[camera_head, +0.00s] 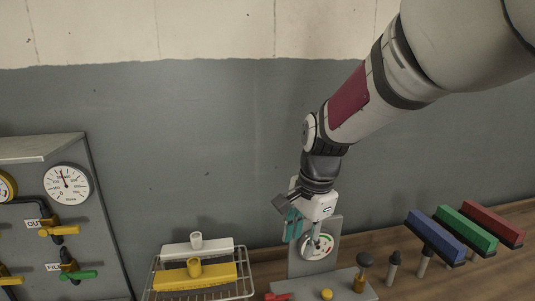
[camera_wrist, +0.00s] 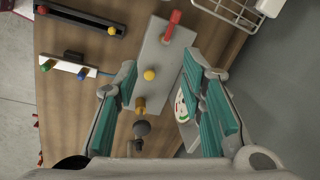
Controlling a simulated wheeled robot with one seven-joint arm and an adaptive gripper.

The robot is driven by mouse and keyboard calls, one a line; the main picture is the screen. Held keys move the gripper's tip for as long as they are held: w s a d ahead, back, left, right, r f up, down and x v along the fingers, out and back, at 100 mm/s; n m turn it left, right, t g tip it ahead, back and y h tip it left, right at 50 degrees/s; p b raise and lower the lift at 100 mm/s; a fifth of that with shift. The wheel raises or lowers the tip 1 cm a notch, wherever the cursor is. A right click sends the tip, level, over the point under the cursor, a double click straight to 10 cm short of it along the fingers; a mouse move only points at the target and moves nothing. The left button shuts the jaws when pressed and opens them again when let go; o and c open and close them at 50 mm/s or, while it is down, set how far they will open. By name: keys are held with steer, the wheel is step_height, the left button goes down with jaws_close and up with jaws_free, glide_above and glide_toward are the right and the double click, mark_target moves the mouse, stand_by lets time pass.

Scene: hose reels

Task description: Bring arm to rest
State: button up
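My arm reaches in from the upper right of the head view. My gripper (camera_head: 297,232) hangs at its end, in front of the grey wall and above the rear of a grey panel (camera_head: 342,284) with a dial. In the wrist view my gripper (camera_wrist: 161,68) has its two teal-padded fingers wide apart and nothing between them. The panel also shows below the fingers in the wrist view (camera_wrist: 158,60), with a red lever (camera_wrist: 172,24), a yellow knob (camera_wrist: 149,75) and a brass valve (camera_wrist: 140,108). The round dial (camera_wrist: 182,106) is partly hidden by the right finger.
A wire rack (camera_head: 201,291) with white and yellow brush heads stands left of the panel. Blue (camera_head: 436,236), green (camera_head: 466,228) and red (camera_head: 494,223) brush heads stand to the right. A gauge cabinet (camera_head: 100,220) is far left. Bare wall lies between cabinet and arm.

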steer(key=s+d+r+n+t, duration=0.1)
steer(key=s+d+r+n, duration=0.2)
steer(key=s, duration=0.3)
steer(key=s+d+r+n+t, duration=0.2)
steer(key=s+d+r+n, duration=0.1)
steer(key=s, duration=0.4)
steer(key=s+d+r+n+t+h, duration=0.1)
steer(key=s+d+r+n, duration=0.2)
steer(key=s+d+n, duration=0.2)
steer(key=shift+s+d+r+n+b, duration=0.15)
steer(key=shift+s+d+n+b, duration=0.25)
steer(key=shift+s, duration=0.75)
